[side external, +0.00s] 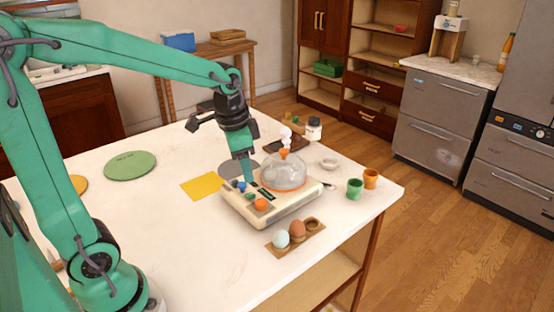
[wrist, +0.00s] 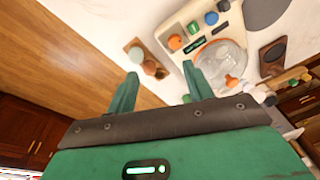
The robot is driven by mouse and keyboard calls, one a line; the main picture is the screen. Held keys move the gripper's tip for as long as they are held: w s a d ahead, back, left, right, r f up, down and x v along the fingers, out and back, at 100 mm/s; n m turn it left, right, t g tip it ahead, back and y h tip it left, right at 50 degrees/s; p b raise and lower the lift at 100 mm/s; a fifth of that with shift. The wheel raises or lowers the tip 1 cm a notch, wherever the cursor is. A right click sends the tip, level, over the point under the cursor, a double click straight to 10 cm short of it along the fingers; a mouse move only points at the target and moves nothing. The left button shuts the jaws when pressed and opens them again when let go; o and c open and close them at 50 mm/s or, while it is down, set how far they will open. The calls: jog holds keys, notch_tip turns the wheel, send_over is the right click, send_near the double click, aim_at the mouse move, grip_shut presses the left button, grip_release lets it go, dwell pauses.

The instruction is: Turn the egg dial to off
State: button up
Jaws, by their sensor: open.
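A cream egg cooker (side external: 287,211) stands on the white table under a clear dome (side external: 284,174) with an orange top knob. Along its front-left side are a blue knob (side external: 241,187), a small green one and an orange dial (side external: 261,204). I cannot tell which is the egg dial, nor read any marks. In the wrist view the orange dial (wrist: 175,42) and blue knob (wrist: 211,18) show beyond my fingers. My gripper (wrist: 160,74) is open and empty, its two green fingers apart. In the side view my gripper (side external: 247,176) points down close to the blue knob; contact is unclear.
An egg holder (side external: 309,229) with a pale egg and a brown egg sits in front of the cooker. A green cup (side external: 354,188) and an orange cup (side external: 371,178) stand to its right. A yellow sheet (side external: 201,186) lies left.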

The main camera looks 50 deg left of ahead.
jog(key=s+d+r+n+t, duration=0.1)
jog(key=s+r+n, duration=0.1)
jog(key=s, duration=0.4)
jog(key=s+d+r+n+t, duration=0.2)
jog(key=s, duration=0.4)
jog(key=shift+r+n+t, duration=0.15)
jog(key=shift+n+t, duration=0.15)
jog(key=shift+n, duration=0.1)
dwell(0.4)
dwell(1.6)
